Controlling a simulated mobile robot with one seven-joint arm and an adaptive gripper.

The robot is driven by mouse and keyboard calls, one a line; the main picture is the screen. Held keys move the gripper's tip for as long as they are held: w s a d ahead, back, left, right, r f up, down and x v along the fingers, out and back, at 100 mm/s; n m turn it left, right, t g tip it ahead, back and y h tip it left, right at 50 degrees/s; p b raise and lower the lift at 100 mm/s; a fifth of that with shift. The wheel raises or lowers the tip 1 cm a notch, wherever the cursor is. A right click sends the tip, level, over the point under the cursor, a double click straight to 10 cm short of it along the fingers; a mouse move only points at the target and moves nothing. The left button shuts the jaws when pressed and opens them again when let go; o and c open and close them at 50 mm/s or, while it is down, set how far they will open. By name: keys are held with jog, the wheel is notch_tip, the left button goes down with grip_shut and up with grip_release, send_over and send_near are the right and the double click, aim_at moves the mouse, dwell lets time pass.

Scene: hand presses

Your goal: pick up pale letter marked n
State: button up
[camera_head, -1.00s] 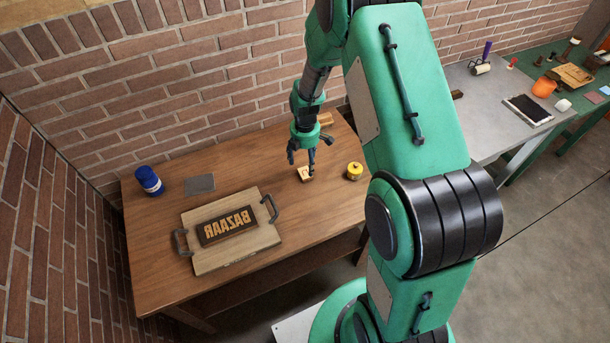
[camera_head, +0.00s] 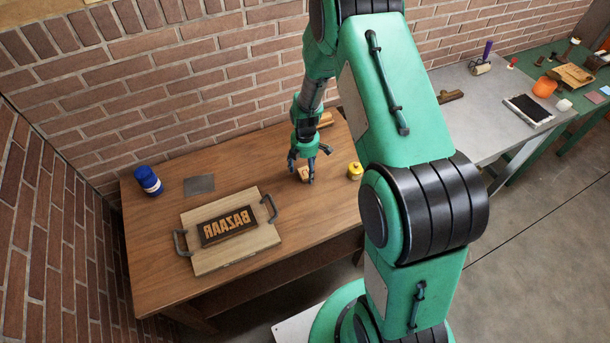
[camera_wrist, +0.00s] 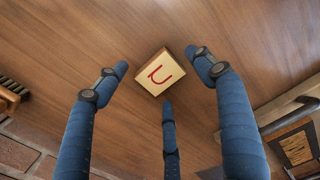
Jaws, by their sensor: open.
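The pale letter block (camera_wrist: 158,73) lies on the wooden table in the wrist view, with a red mark that reads like an n or u from this angle. In the head view the same pale block (camera_head: 304,174) is partly hidden behind my fingers. My gripper (camera_head: 306,180) is over the block, fingers pointing down. In the wrist view my gripper (camera_wrist: 162,82) has its three blue fingers spread around the block, one on each side and one below it in the picture. The fingers look open, and I cannot tell whether any touches the block.
A wooden board with handles (camera_head: 235,255) carries a dark frame of raised letters (camera_head: 227,226). A yellow pot (camera_head: 355,171) stands right of my gripper. A blue jar (camera_head: 148,181) and a grey plate (camera_head: 199,185) are at the left. A brush (camera_wrist: 12,92) lies nearby.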

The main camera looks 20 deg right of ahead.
jog(key=shift+f, duration=0.5)
jog(key=c, duration=1.3)
